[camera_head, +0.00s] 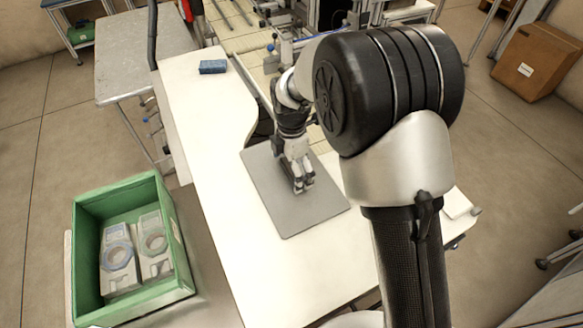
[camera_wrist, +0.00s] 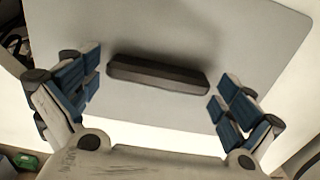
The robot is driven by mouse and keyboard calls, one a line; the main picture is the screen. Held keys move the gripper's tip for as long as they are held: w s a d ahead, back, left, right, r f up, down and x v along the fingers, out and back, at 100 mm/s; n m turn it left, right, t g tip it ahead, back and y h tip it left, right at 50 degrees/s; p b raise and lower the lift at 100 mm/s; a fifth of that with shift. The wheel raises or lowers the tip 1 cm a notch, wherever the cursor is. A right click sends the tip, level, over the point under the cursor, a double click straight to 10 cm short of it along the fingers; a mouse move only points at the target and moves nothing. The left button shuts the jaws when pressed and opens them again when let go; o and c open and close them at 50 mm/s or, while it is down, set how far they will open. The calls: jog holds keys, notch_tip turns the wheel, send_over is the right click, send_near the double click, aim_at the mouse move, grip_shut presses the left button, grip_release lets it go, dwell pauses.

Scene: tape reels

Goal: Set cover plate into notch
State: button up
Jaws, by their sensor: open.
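A dark, long narrow bar, which I take for the cover plate (camera_wrist: 158,76), lies on a grey mat (camera_wrist: 225,30) in the wrist view. My gripper (camera_wrist: 157,88) is open, with blue-padded fingers spread to the left and right of the bar's ends. Gaps show between the pads and the bar. In the head view my gripper (camera_head: 301,181) points down, low over the middle of the grey mat (camera_head: 311,214). The bar is mostly hidden there by the fingers. I cannot make out a notch in either view.
A green crate (camera_head: 84,250) at the lower left holds two pale trays with ring-shaped reels. A blue block (camera_head: 213,66) lies on the white table (camera_head: 185,100). Machinery stands behind the table. A cardboard box (camera_head: 540,65) sits at the right. The table left of the mat is clear.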

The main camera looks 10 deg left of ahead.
notch_tip(320, 180, up, 12)
dwell(0.6)
jog(key=s+d+r+m+t, duration=0.1)
jog(key=s+d+r+m, duration=0.4)
jog(key=d+r+m, duration=0.15)
jog(key=s+d+r+m+t, duration=0.1)
jog(key=s+d+r+m, duration=0.45)
jog(key=d, duration=0.25)
jog(key=s+d+f+m+t, duration=0.2)
jog(key=s+d+m, duration=0.7)
jog(key=s+m, duration=0.4)
jog(key=shift+s+f+t, duration=0.3)
jog(key=shift+s, duration=0.3)
